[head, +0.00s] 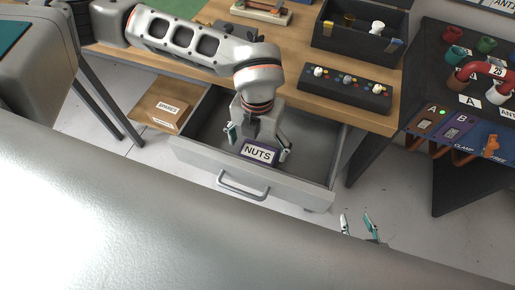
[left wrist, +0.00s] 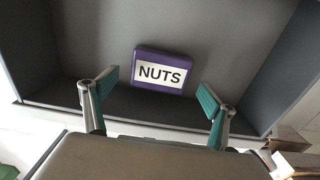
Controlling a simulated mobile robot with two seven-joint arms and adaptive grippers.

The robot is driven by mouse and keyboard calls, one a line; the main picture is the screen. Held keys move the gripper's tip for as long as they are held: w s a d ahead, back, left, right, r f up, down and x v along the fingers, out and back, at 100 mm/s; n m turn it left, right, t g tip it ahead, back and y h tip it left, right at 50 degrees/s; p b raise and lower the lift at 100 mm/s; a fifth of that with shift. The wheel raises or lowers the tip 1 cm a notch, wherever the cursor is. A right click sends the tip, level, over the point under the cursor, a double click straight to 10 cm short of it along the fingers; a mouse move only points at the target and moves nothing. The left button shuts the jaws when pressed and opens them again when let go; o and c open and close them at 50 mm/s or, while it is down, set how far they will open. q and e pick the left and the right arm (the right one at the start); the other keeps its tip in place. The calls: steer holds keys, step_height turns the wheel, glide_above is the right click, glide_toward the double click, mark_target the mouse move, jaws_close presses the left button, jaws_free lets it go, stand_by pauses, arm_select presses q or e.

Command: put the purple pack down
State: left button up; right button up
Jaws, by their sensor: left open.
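The purple pack (head: 261,152), with a white label reading NUTS, lies in the open grey drawer (head: 208,152) near its front wall. In the left wrist view the pack (left wrist: 161,87) lies on the drawer floor, with bare floor around it. My left gripper (head: 258,143) is open above the pack. Its two teal-padded fingers (left wrist: 158,92) stand wide apart on either side of the pack, with clear gaps and no contact visible. My right gripper (head: 357,222) shows only its fingertips at the lower right; they are apart and empty.
A cardboard box labelled SPARES (head: 168,115) stands left of the drawer. On the wooden bench (head: 285,70) are a black knob panel (head: 345,90) and an open dark box (head: 358,42).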

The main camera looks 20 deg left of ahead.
mark_target(258, 154)
arm_select(q)
step_height(258, 154, up, 10)
steer(key=shift+f, duration=0.2)
stand_by(0.6)
